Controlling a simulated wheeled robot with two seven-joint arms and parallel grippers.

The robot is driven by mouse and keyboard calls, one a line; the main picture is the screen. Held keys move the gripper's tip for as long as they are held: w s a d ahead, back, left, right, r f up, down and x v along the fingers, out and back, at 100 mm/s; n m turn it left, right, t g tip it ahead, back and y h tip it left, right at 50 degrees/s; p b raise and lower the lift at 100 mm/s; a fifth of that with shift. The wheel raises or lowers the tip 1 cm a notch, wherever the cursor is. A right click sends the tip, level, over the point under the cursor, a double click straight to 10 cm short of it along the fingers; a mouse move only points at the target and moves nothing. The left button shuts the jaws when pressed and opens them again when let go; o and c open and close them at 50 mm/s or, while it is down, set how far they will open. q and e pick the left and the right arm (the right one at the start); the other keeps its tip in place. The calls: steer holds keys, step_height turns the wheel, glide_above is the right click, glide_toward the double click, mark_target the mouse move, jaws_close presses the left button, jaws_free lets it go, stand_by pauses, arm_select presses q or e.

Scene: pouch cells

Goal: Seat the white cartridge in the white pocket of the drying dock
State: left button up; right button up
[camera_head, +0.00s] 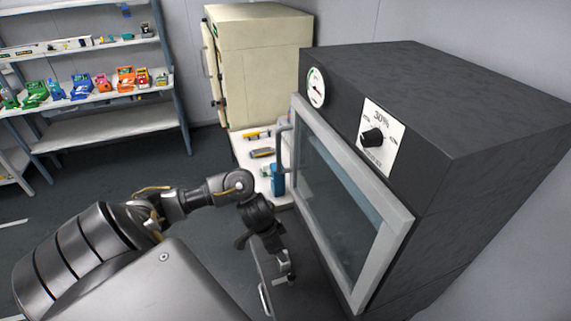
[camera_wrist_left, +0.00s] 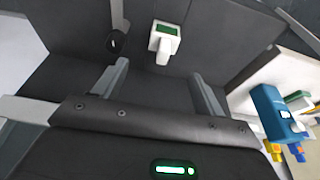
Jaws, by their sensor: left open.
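My left gripper (camera_wrist_left: 160,72) is open, with its two grey fingers apart. A small white piece with a dark green face (camera_wrist_left: 164,42) shows beyond the fingertips, roughly between them and apart from them. It may be the white cartridge, but I cannot tell for sure. In the head view my left gripper (camera_head: 284,268) hangs low in front of the dark cabinet, left of its glass door. No white pocket can be made out in either view. My right gripper is not in view.
A dark cabinet (camera_head: 430,95) with a glass door, gauge and 30% dial fills the right. A white table (camera_head: 246,158) behind my gripper holds a blue device (camera_head: 277,180), also in the wrist view (camera_wrist_left: 275,112). A cream cabinet (camera_head: 262,70) and shelves (camera_head: 105,122) stand behind.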

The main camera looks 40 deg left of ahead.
arm_select(q)
steer(key=x, duration=0.3)
steer(key=shift+s+a, duration=0.1)
steer(key=shift+w+f, duration=0.45)
steer(key=shift+f, duration=0.35)
steer(key=x, duration=0.1)
steer(key=b+x, duration=0.1)
steer(key=x, duration=0.1)
steer(key=shift+f, duration=0.35)
steer(key=shift+w+f, duration=0.15)
steer(key=shift+f, duration=0.3)
steer(key=c, duration=0.9)
jaws_close()
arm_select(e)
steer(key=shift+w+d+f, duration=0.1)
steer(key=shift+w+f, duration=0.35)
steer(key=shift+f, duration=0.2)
